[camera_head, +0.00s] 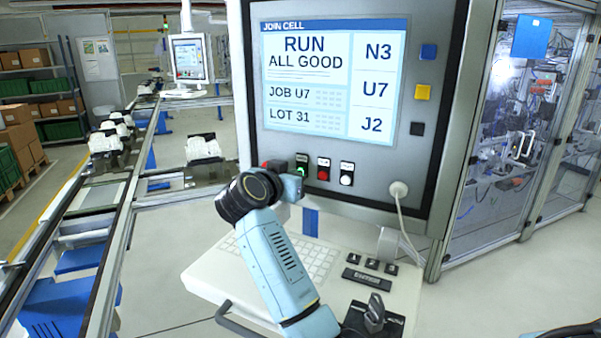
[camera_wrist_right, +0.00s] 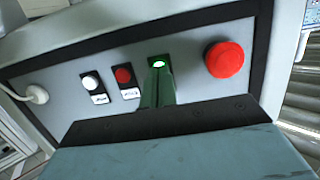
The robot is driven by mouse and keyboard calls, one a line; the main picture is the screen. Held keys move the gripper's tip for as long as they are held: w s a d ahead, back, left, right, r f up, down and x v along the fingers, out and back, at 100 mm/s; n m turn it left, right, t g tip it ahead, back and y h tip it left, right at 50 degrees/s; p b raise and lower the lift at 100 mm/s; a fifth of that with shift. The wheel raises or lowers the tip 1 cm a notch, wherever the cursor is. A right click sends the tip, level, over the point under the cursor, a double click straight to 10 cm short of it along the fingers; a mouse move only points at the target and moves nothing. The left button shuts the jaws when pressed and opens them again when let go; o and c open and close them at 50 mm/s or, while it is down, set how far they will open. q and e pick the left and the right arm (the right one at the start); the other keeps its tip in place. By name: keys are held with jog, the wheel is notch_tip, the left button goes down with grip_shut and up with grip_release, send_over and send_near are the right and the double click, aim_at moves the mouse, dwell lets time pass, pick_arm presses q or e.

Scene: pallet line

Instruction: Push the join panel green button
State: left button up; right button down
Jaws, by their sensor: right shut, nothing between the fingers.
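The join panel (camera_head: 345,165) is a grey console with a screen headed JOIN CELL that reads RUN, ALL GOOD. Its green button (camera_head: 302,171) sits in a row below the screen and is lit; it also shows in the right wrist view (camera_wrist_right: 158,63). My right gripper (camera_head: 299,180) is shut and empty, with its fingers right at the green button. In the right wrist view the fingers (camera_wrist_right: 159,82) point at the button and cover its lower part. I cannot tell whether they touch it. My left gripper is not in view.
A red button (camera_head: 323,170) and a white button (camera_head: 347,174) sit beside the green one. A large red mushroom button (camera_wrist_right: 224,60) is on its other side. A keyboard shelf (camera_head: 215,272) juts out below. A conveyor (camera_head: 105,225) runs at left; a glazed cell (camera_head: 505,140) stands right.

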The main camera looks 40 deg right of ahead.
jog(key=shift+f+v, duration=0.2)
jog(key=shift+v, duration=0.75)
jog(key=shift+f+v, duration=0.15)
jog(key=shift+v, duration=0.75)
